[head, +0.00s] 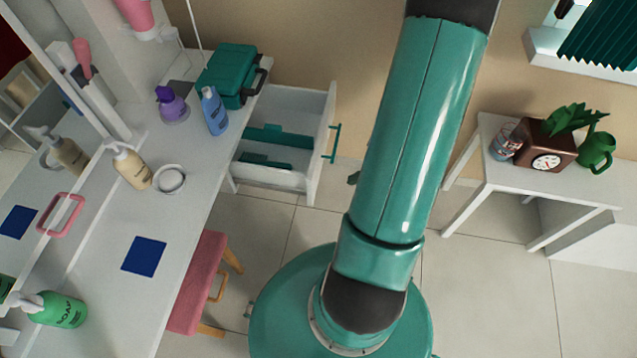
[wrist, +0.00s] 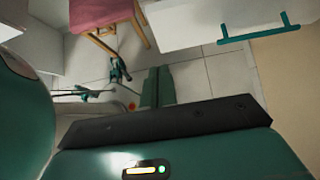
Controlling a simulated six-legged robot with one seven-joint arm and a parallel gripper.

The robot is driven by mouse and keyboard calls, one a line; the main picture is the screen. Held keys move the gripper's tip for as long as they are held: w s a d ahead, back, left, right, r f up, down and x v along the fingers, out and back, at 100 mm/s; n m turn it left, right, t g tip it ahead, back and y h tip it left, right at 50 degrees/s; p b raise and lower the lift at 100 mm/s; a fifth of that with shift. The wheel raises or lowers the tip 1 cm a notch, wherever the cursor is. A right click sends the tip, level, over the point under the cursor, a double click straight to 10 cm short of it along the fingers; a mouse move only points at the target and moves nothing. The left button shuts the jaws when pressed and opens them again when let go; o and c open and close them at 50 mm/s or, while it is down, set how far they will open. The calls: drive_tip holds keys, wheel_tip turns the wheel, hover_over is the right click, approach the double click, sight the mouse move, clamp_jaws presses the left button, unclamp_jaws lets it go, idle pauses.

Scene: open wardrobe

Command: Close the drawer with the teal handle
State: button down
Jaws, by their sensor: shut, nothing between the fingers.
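The white drawer (head: 317,165) is pulled out from under the counter's far end in the head view. Its teal handle (head: 333,144) is a bar on the right-facing front. Teal pieces lie or stand inside the drawer. In the wrist view, the drawer front (wrist: 190,25) is at the top right, with the teal handle (wrist: 260,28) on it. My gripper (wrist: 157,70) is shut and empty, seen below and left of the handle, apart from it in the picture. The gripper is not visible in the head view, where my arm fills the middle.
A white counter (head: 205,185) with bottles, a teal case (head: 230,75) and a blue square runs along the left. A pink stool (head: 198,285) stands beside it. A white side table (head: 490,170) stands at the right. Tiled floor is open between them.

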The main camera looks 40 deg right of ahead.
sight(313, 185)
drive_tip(key=x, duration=0.3)
drive_tip(key=r+x, duration=0.1)
drive_tip(key=x, duration=0.2)
drive_tip(key=w+a+x, duration=0.1)
drive_tip(key=x, duration=0.2)
drive_tip(key=shift+w+a, duration=0.1)
drive_tip(key=shift+w, duration=0.2)
drive_tip(key=shift+w+a, duration=0.25)
drive_tip(key=shift+w, duration=0.1)
drive_tip(key=shift+w, duration=0.1)
